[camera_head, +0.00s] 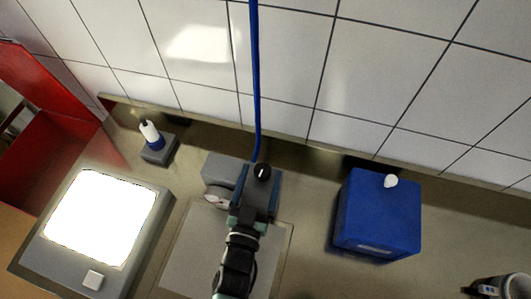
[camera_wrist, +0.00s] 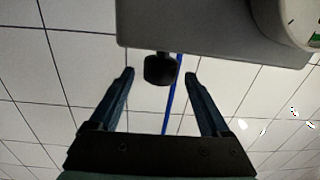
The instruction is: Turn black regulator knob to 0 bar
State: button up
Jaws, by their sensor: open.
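The black regulator knob (camera_head: 262,171) sits on top of the grey regulator block (camera_head: 222,166), with a white mark on it. In the wrist view the knob (camera_wrist: 160,70) sticks out from the grey block (camera_wrist: 200,25), between and just beyond my fingertips. My gripper (camera_head: 260,180) is open, with one finger on each side of the knob and a gap to each in the wrist view. A pressure gauge (camera_head: 216,201) on the block shows its face partly; the gauge edge also shows in the wrist view (camera_wrist: 302,20). Its reading is too small to tell.
A blue hose (camera_head: 256,80) runs up the tiled wall behind the block. A blue box (camera_head: 378,215) with a white knob stands right. A bright light panel (camera_head: 100,218), a small white-and-blue bottle (camera_head: 150,133) and a red bin (camera_head: 45,150) are left.

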aim_at(264, 163)
jog(key=shift+x, duration=2.7)
grip_shut()
jog(key=shift+a, duration=0.1)
jog(key=shift+s+a+f+n+y+p, duration=0.1)
jog(key=shift+a+f+n+y+p, duration=0.1)
jog(key=shift+n+y+p, duration=0.45)
jog(key=shift+y, duration=0.65)
jog(key=shift+c, duration=1.3)
grip_release()
jog(key=shift+d, duration=0.1)
jog(key=shift+o, duration=1.3)
jog(key=shift+r, duration=0.15)
